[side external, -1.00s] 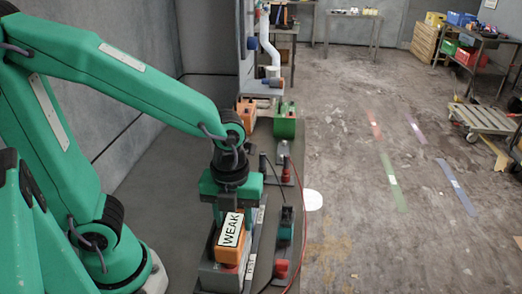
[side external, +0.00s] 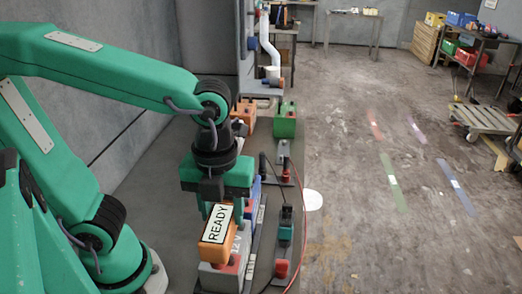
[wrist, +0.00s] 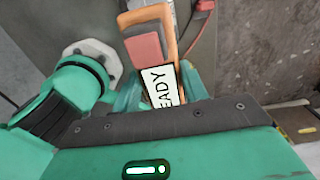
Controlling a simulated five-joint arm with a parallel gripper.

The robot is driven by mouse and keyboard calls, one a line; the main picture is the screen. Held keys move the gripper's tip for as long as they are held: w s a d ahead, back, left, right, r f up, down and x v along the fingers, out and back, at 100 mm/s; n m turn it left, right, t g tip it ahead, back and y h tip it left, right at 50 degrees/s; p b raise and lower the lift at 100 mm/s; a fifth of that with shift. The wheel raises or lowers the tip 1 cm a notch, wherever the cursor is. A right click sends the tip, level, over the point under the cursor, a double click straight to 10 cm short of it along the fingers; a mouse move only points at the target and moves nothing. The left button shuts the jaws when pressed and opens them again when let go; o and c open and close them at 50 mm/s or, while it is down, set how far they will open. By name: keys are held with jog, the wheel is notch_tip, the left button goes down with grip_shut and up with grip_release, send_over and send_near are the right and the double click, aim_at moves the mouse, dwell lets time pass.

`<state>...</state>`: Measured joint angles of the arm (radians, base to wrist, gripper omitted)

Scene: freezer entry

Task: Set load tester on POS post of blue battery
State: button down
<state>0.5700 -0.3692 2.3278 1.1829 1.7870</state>
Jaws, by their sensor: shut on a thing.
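My gripper (side external: 217,205) is shut on the orange load tester (side external: 212,251), whose white label reads READY. In the wrist view the tester (wrist: 182,98) sits between my green fingers (wrist: 163,88), its label partly cut off. The tester is above or in front of a grey battery (side external: 237,246) marked 12V, near its red part (side external: 231,262); I cannot tell whether they touch. A blue battery (side external: 257,190) shows just behind my gripper, mostly hidden; its posts cannot be made out.
A teal clamp-like tool (side external: 285,232) and a red block (side external: 282,268) stand to the right, with a red cable beside them. A green box (side external: 285,122) and an orange box (side external: 245,115) stand farther back.

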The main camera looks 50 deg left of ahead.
aim_at(206, 241)
jog(key=shift+s+d+r, duration=0.7)
jog(key=shift+s, duration=0.2)
jog(key=shift+s+d+r, duration=0.65)
jog(key=shift+s, duration=0.25)
jog(key=shift+s+d+r, duration=0.7)
jog(key=shift+s, duration=0.2)
jog(key=shift+r, duration=2.05)
jog(key=shift+w+a+f, duration=0.1)
jog(key=shift+w+f, duration=0.1)
jog(key=shift+w, duration=0.6)
jog(key=w+a+f, duration=0.4)
jog(key=w+a, duration=0.5)
jog(key=w, duration=0.1)
jog(key=w+a+f, duration=0.3)
jog(key=w+a, duration=0.6)
jog(key=a, duration=0.1)
jog(key=shift+w+f, duration=0.35)
jog(key=shift+w, duration=0.05)
jog(key=shift+d+f, duration=0.1)
jog(key=shift+f, duration=0.05)
